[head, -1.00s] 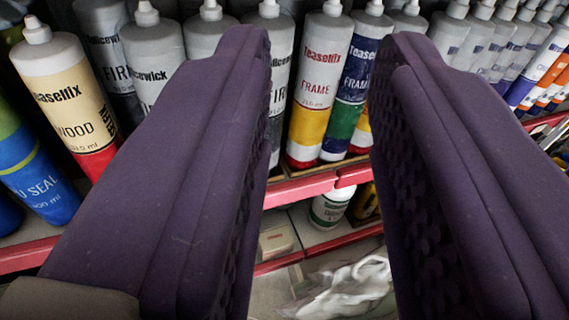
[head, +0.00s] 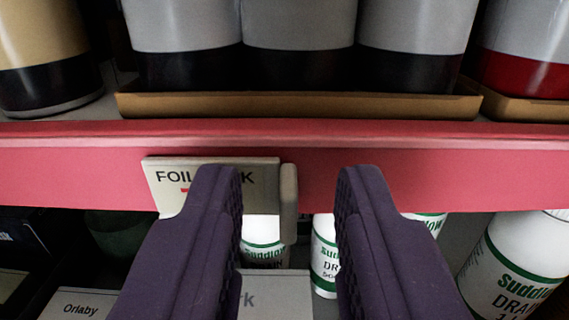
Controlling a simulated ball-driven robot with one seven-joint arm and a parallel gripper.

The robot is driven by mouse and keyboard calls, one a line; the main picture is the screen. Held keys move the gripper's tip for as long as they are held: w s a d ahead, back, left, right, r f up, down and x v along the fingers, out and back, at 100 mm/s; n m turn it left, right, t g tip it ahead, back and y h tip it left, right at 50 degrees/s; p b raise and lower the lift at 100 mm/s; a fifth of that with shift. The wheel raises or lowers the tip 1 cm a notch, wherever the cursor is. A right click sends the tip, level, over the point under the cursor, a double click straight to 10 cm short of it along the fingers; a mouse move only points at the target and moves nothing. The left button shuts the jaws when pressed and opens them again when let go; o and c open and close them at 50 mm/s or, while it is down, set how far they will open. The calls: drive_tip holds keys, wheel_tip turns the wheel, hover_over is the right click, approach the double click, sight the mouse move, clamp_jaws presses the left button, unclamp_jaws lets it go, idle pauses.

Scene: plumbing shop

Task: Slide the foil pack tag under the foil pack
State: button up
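The foil pack tag (head: 165,176) is a cream plate on the red shelf rail, with dark lettering that starts "FOIL" and ends in "K". Part of its print is hidden behind my left finger. A thick beige tab (head: 289,203) stands at the tag's right end. My gripper (head: 288,175) is open, its two purple fingers pointing at the rail. The tab lies between the fingers in the picture, nearer the left one. Whether either finger touches the tag, I cannot tell. I cannot make out a foil pack.
The red shelf rail (head: 430,165) runs across the view. Above it, grey cartridges (head: 300,25) stand in a cardboard tray (head: 300,104). On the shelf below are white bottles with green bands (head: 515,265) and cards, one reading "Orlaby" (head: 80,303). The rail right of the fingers is bare.

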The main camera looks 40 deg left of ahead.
drive_tip(key=shift+w, duration=0.15)
clamp_jaws()
idle(1.4)
